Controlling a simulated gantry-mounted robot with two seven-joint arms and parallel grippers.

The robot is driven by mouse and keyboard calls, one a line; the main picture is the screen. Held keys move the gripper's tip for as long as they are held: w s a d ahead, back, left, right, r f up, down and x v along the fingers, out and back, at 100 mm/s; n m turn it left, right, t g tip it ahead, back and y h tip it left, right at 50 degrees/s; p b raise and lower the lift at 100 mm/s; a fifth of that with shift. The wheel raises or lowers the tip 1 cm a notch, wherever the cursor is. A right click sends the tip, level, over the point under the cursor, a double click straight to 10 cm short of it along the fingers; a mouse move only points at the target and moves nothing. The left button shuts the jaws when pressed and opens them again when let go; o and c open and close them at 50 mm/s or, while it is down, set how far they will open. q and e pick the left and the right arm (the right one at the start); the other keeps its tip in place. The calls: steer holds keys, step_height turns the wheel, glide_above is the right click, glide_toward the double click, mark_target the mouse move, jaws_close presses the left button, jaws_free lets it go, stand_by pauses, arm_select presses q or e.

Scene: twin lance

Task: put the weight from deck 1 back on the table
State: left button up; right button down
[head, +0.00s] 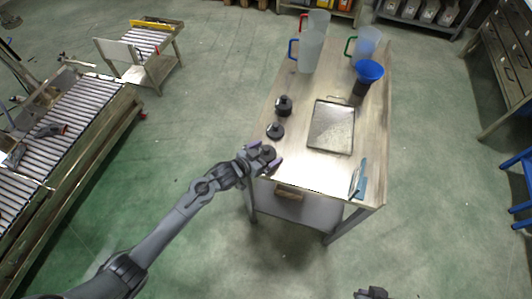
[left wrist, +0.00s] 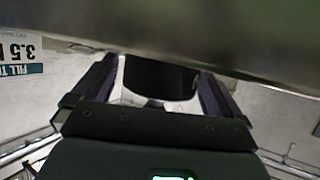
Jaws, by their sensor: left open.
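Three dark weights stand in a row along the left side of the table: a far one with a knob (head: 284,105), a middle one (head: 275,131) and a near one (head: 268,152). My left gripper (head: 263,158) is at the table's near left edge, its open fingers around the near weight. In the left wrist view a dark rounded thing (left wrist: 160,75) shows between the two fingers; I cannot tell whether they touch it. A dark part at the bottom edge seems to be my right gripper (head: 372,293), mostly cut off. I cannot tell which place is deck 1.
A metal tray (head: 331,127) lies mid-table. Behind it are a blue funnel (head: 369,71) and jugs with blue (head: 309,52), red (head: 318,20) and green (head: 368,42) handles. A blue flat item (head: 358,180) is at the near right. A roller conveyor (head: 62,125) stands left.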

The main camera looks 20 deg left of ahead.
arm_select(q)
steer(key=shift+s+a+r, duration=0.1)
steer(key=shift+s+r, duration=0.15)
steer(key=shift+r, duration=0.05)
steer(key=s+a+r+n+g+y+p, duration=0.1)
steer(key=s+r+g, duration=0.1)
steer(key=s, duration=0.8)
steer(key=s+a+r+g+y+p, duration=0.1)
steer(key=s+g, duration=0.3)
steer(key=s, duration=0.7)
steer(key=s+a+r+n+g+y+p, duration=0.1)
steer(key=s+a+r+g+y, duration=0.1)
steer(key=s, duration=0.9)
steer(key=shift+r+n+g+y, duration=0.3)
steer(key=shift+r+g+y, duration=0.1)
steer(key=shift+r+y, duration=0.4)
steer(key=shift+r, duration=0.2)
